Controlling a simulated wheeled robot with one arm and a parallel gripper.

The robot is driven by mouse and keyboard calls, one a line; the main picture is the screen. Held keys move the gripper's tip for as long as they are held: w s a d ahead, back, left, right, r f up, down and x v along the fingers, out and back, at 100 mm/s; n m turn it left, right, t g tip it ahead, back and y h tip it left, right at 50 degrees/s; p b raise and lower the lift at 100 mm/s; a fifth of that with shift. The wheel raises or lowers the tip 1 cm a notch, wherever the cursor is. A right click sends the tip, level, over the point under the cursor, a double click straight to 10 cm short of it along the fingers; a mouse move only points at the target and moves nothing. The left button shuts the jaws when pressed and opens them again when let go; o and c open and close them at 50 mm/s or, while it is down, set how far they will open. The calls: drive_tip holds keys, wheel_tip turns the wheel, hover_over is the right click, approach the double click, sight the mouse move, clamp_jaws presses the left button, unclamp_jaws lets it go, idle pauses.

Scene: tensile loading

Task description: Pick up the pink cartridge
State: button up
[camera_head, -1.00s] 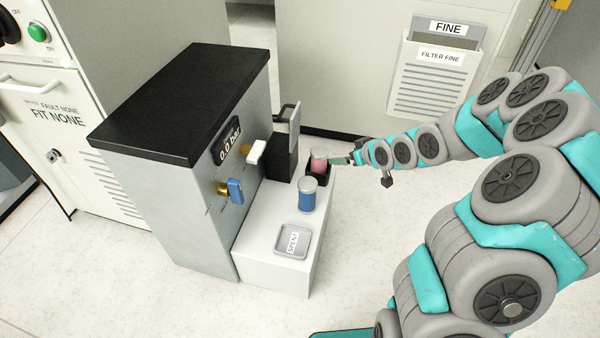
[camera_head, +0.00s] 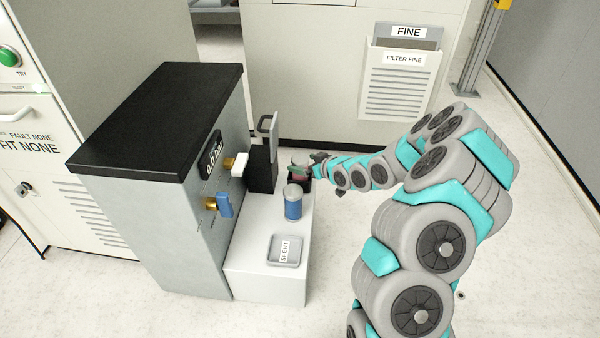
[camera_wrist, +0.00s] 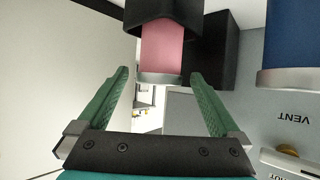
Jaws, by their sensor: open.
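The pink cartridge (camera_wrist: 163,48) has a grey metal cap and stands in a small black holder (camera_wrist: 165,10). The wrist view shows them upside down. My gripper (camera_wrist: 160,75) is open, with its two green fingers pointing at the cartridge. The capped end lies between the fingertips, or just beyond them; I cannot tell the exact depth. Gaps show on both sides, and neither finger visibly touches it. In the head view the pink cartridge (camera_head: 298,160) is at the far end of the white ledge, partly hidden by the gripper.
A blue cartridge (camera_head: 293,203) with a grey cap stands on the white ledge (camera_head: 258,245) near the pink one. A grey tray (camera_head: 285,243) marked SPENT lies at the front. A black block (camera_head: 262,170) and the grey machine (camera_head: 150,200) with blue and white levers stand left.

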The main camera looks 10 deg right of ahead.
drive_tip(key=shift+x, duration=1.45)
drive_tip(key=shift+c, duration=0.2)
clamp_jaws()
